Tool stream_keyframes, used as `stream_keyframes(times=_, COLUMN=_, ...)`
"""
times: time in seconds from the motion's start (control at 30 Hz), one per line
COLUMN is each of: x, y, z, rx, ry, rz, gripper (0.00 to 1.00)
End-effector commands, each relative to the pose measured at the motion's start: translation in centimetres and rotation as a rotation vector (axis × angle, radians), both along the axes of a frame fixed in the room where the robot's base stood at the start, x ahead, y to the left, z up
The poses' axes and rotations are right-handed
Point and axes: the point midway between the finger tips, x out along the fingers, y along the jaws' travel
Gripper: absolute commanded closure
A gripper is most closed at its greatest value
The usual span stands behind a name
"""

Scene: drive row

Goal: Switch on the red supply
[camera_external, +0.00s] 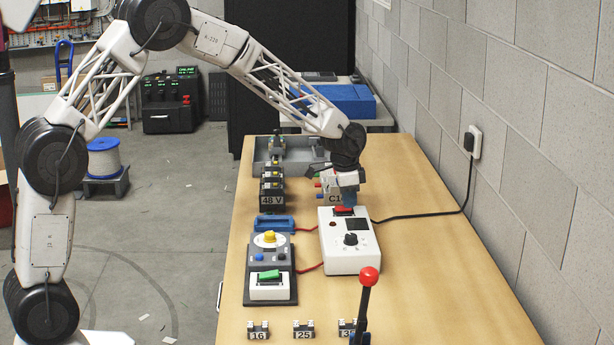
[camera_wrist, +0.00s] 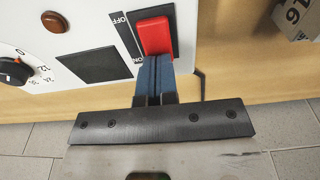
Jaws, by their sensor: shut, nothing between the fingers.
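The white supply box (camera_external: 338,259) stands on the bench right of centre, with a red rocker switch (camera_external: 343,211) at its far edge. In the wrist view the red rocker (camera_wrist: 156,36) sits beside an OFF/ON label (camera_wrist: 128,42), with ON at the end nearer my gripper. The small lamp (camera_wrist: 55,21) looks dull brown-red and the display (camera_wrist: 87,62) is dark. My gripper (camera_wrist: 155,68) is shut and empty, its blue fingertips right at the rocker's near end. I cannot tell whether they touch it. My gripper (camera_external: 345,201) hides part of the box's far edge.
A grey control box (camera_external: 254,265) with a green rocker and yellow knob stands left. A red-knobbed lever (camera_external: 369,277) rises in front. Several numbered blocks (camera_external: 303,331) line the near edge. A black cable (camera_external: 420,213) runs to the wall socket (camera_external: 475,142). Bench right is clear.

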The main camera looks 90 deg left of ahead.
Motion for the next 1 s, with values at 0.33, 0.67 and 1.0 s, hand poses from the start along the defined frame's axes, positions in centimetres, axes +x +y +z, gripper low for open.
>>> stream_keyframes(times=0.33, x=-1.4, y=-0.1, z=-0.6, rx=-0.007, ry=0.011, rz=0.0, gripper=1.0)
stream_keyframes(times=0.67, x=-1.7, y=-0.1, z=-0.1, rx=-0.005, ry=0.008, rz=0.0, gripper=1.0)
stream_keyframes(times=1.0, x=-1.6, y=0.0, z=0.3, rx=-0.003, ry=0.005, rz=0.001, gripper=1.0)
